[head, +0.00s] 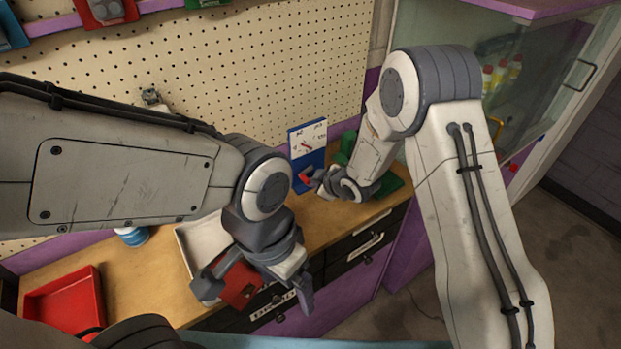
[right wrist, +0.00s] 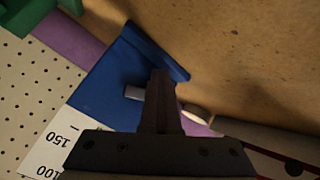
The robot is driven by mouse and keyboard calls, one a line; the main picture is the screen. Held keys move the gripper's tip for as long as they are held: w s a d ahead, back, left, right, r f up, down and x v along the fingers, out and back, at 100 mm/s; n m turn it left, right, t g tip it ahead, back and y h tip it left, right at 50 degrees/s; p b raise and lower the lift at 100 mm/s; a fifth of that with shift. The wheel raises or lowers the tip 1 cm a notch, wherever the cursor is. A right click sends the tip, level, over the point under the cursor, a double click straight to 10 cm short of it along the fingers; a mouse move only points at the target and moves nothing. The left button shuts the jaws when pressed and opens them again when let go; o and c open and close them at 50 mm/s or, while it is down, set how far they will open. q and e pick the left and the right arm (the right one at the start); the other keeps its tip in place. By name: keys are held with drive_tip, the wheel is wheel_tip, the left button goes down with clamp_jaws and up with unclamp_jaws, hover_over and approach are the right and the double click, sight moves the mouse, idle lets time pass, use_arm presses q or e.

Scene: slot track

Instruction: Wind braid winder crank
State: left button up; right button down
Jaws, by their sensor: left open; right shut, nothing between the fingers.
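A blue stand with a white scale card (head: 308,140) is at the back of the bench. In the right wrist view its blue part (right wrist: 110,85) and the numbers 100 and 150 show. A short grey peg (right wrist: 134,93) sits beside my right gripper (right wrist: 160,78), which is shut and empty; I cannot tell if they touch or if the peg is the crank. In the head view my right gripper (head: 316,182) is at the stand's foot. A green object (head: 392,185) is partly hidden behind my right wrist. My left gripper (head: 256,292) is open over the bench's front edge.
A red piece (head: 238,284) shows between my left fingers; contact is unclear. A white tray (head: 185,244) and a red bin (head: 65,303) are on the bench (head: 140,285). A pegboard (head: 250,70) is behind. A glass-front cabinet (head: 540,60) stands right.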

drive_tip(key=shift+s+a+r, duration=0.2)
drive_tip(key=shift+a, duration=0.1)
drive_tip(key=shift+a+r, duration=0.15)
drive_tip(key=shift+s+a+r, duration=0.15)
drive_tip(key=shift+a+r, duration=0.05)
drive_tip(key=shift+r, duration=0.15)
